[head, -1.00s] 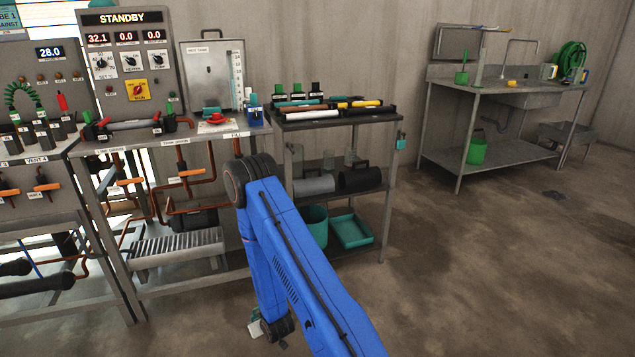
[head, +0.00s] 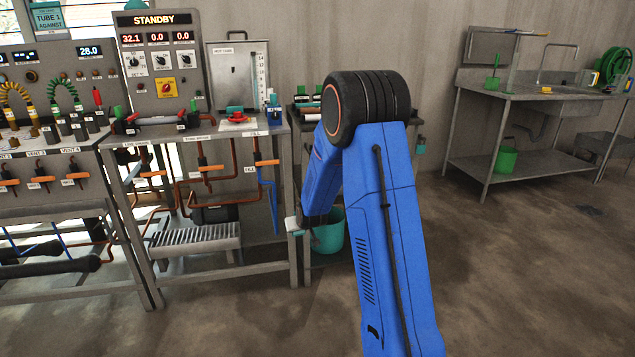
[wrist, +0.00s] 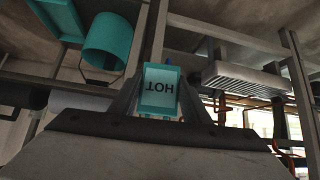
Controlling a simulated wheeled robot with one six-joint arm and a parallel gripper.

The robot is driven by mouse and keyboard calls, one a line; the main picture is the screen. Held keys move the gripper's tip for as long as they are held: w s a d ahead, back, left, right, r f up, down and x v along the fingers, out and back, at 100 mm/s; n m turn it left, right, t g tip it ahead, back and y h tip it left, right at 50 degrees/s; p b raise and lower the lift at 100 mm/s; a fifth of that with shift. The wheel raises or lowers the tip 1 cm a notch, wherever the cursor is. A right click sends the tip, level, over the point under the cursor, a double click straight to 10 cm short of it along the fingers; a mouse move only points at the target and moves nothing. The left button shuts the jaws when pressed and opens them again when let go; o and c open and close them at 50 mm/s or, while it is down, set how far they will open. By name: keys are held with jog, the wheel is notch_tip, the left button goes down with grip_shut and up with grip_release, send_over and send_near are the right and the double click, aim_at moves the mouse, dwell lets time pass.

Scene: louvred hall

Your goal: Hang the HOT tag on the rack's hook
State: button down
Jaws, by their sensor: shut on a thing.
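The HOT tag (wrist: 159,92) is a teal plate with a pale panel and dark letters, upside down in the wrist view. My gripper (wrist: 160,98) is shut on it, with a dark finger on either side. In the head view a small pale and teal piece (head: 293,226) shows at the end of my arm, low beside the rack's left front leg; the fingers are not clear there. The rack (head: 412,128) stands behind my arm, which hides most of it. A small teal item (head: 421,147) hangs at its right side. I cannot make out a free hook.
A teal bucket (head: 328,232) stands on the rack's low shelf; the wrist view also shows a teal tray (wrist: 62,16). The bench with valves and pipes (head: 200,140) is left of the rack. A sink table (head: 520,90) stands far right. The floor between is open.

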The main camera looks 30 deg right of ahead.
jog(key=s+d+r+m, duration=0.1)
jog(key=s+d+r, duration=0.15)
jog(key=r, duration=0.85)
jog(key=s+d+r, duration=0.2)
jog(key=d+r, duration=0.1)
jog(key=r, duration=0.7)
jog(key=w+d, duration=0.2)
jog(key=w, duration=0.6)
jog(key=shift+w+d+h, duration=0.15)
jog(key=shift+d+h, duration=0.15)
jog(key=shift+w+r, duration=0.1)
jog(key=w+d, duration=0.2)
jog(key=w, duration=0.5)
jog(key=shift+w, duration=0.2)
dwell(0.5)
jog(key=shift+d, duration=0.1)
jog(key=shift+f, duration=0.7)
dwell(0.5)
dwell(0.3)
jog(key=c, duration=0.9)
grip_release()
